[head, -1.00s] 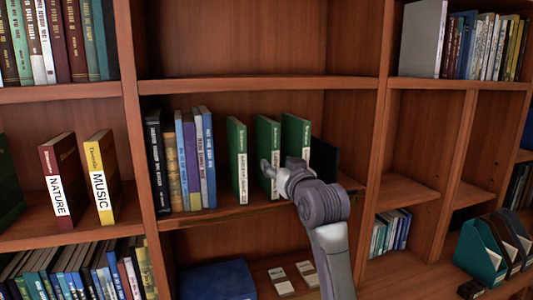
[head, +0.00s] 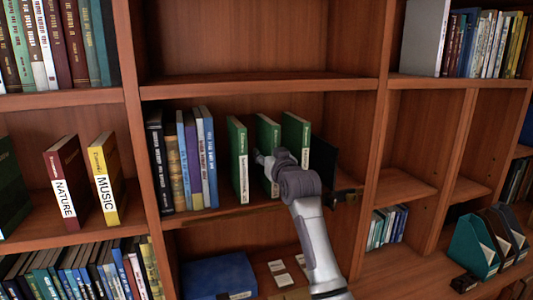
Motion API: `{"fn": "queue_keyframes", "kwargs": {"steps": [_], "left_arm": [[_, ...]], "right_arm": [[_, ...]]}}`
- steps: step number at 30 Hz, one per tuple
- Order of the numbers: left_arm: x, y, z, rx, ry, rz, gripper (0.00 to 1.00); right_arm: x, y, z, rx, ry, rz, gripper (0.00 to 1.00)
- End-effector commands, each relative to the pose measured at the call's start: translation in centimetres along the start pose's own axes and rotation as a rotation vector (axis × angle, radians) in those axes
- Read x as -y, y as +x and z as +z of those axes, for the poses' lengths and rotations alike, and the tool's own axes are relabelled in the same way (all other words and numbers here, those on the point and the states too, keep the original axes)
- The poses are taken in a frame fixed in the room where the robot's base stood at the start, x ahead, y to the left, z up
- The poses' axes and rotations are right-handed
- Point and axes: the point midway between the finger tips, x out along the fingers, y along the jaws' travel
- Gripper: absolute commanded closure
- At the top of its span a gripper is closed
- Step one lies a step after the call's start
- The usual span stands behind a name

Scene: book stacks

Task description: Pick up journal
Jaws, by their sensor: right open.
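Three green journals with white spine labels stand upright and apart on the middle shelf: a left one (head: 237,150), a middle one (head: 267,133) and a right one (head: 295,132). My right gripper (head: 262,161) is at the middle journal, in front of its spine and partly covering it. The gripper is open, and its fingers are small in view; I cannot tell whether they touch the journal. My wrist and forearm hide the lower part of the right journal. My left gripper is out of view.
Several upright books (head: 187,160) stand left of the journals. A dark bookend (head: 324,160) stands right of them. The shelf above (head: 260,85) has an empty compartment. A blue box (head: 220,278) and small cards lie below.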

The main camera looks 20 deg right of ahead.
Motion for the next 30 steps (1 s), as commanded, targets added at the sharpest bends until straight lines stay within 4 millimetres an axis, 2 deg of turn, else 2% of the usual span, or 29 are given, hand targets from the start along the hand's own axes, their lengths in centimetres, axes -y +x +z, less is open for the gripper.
{"fn": "queue_keyframes", "kwargs": {"steps": [3, 12, 30], "left_arm": [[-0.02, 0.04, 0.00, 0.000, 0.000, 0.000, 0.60], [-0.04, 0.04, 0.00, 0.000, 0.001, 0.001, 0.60], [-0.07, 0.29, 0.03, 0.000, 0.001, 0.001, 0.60]], "right_arm": [[0.01, -0.02, 0.02, 0.000, 0.000, 0.000, 0.50], [0.01, -0.04, 0.04, 0.000, 0.000, 0.000, 1.00], [0.00, -0.12, -0.25, -0.005, 0.000, 0.000, 1.00]]}}
